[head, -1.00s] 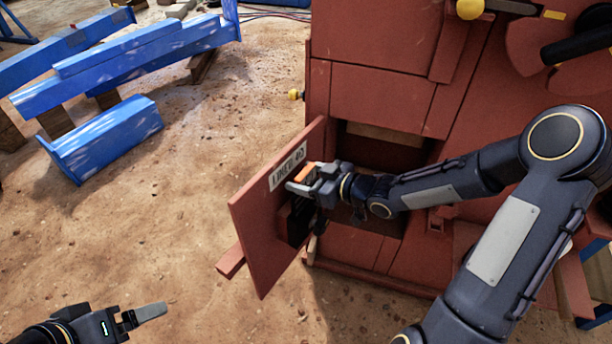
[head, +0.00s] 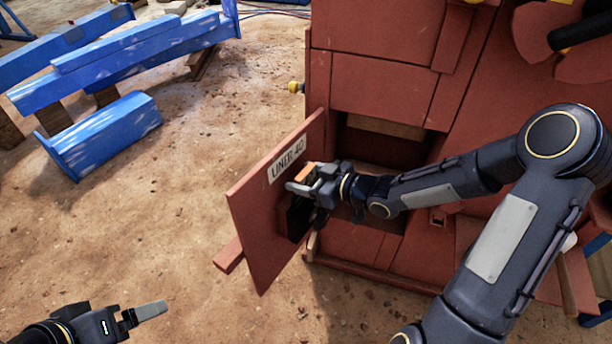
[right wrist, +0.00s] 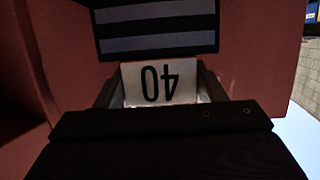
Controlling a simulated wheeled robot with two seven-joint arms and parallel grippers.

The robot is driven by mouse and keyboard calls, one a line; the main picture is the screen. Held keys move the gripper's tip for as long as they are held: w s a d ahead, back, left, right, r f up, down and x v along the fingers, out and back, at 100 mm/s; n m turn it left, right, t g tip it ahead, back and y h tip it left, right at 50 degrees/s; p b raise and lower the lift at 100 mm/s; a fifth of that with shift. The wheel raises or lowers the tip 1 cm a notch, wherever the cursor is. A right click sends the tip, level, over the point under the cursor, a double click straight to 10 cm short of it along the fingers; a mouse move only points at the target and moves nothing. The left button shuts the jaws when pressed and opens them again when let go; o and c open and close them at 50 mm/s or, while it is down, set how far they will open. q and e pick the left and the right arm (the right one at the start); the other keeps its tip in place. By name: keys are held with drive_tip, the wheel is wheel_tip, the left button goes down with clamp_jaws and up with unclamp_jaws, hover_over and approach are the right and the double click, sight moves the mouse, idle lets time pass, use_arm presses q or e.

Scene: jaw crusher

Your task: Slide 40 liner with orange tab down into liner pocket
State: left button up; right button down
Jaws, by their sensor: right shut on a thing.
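The 40 liner, a black block (head: 299,218) with an orange tab (head: 304,173), hangs at my right gripper (head: 297,186), close in front of the red panel. My right gripper is shut on the tab. In the right wrist view a white plate reading 40 (right wrist: 158,84) shows upside down between the fingers, near a dark part with grey bars (right wrist: 157,30). The red panel (head: 262,235) is labelled LINER 40. The liner pocket is not clearly visible; arm and liner hide that area. My left gripper (head: 150,318) is empty at bottom left, fingers apart not clearly seen.
The red crusher body (head: 385,90) stands right of the panel, with a dark opening (head: 385,150) behind my right forearm. A red bar (head: 229,256) sticks out at the panel's left. Blue beams (head: 105,135) lie at upper left. The sandy ground between is clear.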

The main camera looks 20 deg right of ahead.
drive_tip(key=shift+f+b, duration=2.35)
drive_tip(key=shift+f, duration=0.45)
drive_tip(key=shift+c, duration=2.2)
unclamp_jaws()
drive_tip(key=shift+o, duration=1)
drive_tip(key=shift+s+f, duration=0.1)
drive_tip(key=shift+f, duration=0.1)
drive_tip(key=p+v, duration=0.2)
drive_tip(key=v, duration=0.5)
drive_tip(key=shift+s+d+r, duration=0.2)
drive_tip(key=shift+s, duration=0.05)
